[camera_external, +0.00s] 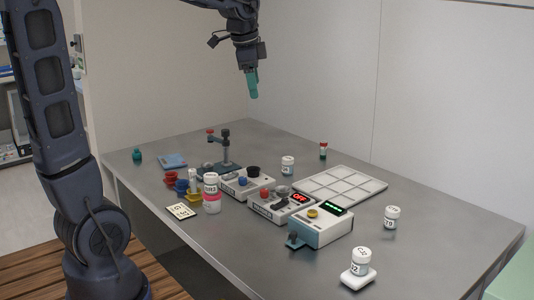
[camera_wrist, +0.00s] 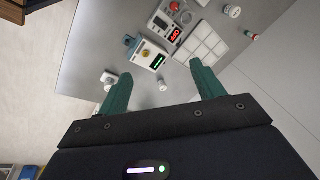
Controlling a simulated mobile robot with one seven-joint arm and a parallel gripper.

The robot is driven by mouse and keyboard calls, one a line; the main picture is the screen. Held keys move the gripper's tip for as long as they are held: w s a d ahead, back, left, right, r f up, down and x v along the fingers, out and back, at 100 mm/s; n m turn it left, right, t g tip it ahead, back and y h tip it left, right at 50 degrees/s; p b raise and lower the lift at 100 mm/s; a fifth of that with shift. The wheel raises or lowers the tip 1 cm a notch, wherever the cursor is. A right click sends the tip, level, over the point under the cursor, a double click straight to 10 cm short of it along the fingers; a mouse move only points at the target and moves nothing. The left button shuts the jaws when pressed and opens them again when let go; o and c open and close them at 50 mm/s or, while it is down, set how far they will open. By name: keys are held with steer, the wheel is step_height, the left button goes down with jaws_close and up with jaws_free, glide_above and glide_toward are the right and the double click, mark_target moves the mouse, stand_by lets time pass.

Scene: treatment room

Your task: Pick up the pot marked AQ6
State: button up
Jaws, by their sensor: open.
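Several white pots with dark markings stand on the grey table. One pot (camera_external: 288,166) is behind the devices, one (camera_external: 391,217) is right of the white grid tray, and one (camera_external: 361,261) sits on a small white pad at the front right. A larger jar with a pink band (camera_external: 211,193) stands at the left. I cannot read AQ6 on any of them. My gripper (camera_external: 252,96) is high above the back of the table, empty. In the wrist view its teal fingers (camera_wrist: 161,76) are spread, with a pot (camera_wrist: 163,87) visible between them.
Boxy devices with lit displays (camera_external: 320,227) fill the table's middle, beside a grid tray (camera_external: 342,184). A stand with a post (camera_external: 225,150), coloured cups (camera_external: 172,178), a marked card (camera_external: 181,210) and a red-capped vial (camera_external: 323,151) are around. The front right table is mostly clear.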

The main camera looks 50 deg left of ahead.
steer(key=w+a+f+m+g, duration=0.1)
steer(key=w+a+f+m, duration=0.15)
steer(key=w, duration=0.35)
steer(key=w+a+f+m, duration=0.1)
steer(key=w+a, duration=0.2)
steer(key=w, duration=0.3)
steer(key=m+g, duration=0.2)
steer(key=m, duration=0.9)
glide_above(288, 158)
steer(key=shift+h, duration=0.3)
steer(key=f, duration=2.7)
steer(key=shift+s+d+f, duration=0.2)
steer(key=shift+s+f, duration=0.05)
steer(key=shift+s, duration=0.05)
steer(key=shift+a+f, duration=0.1)
steer(key=shift+f, duration=0.4)
step_height(288, 158, down, 10)
steer(key=shift+w+f, duration=0.1)
steer(key=shift+w, duration=0.05)
steer(key=c, duration=1.1)
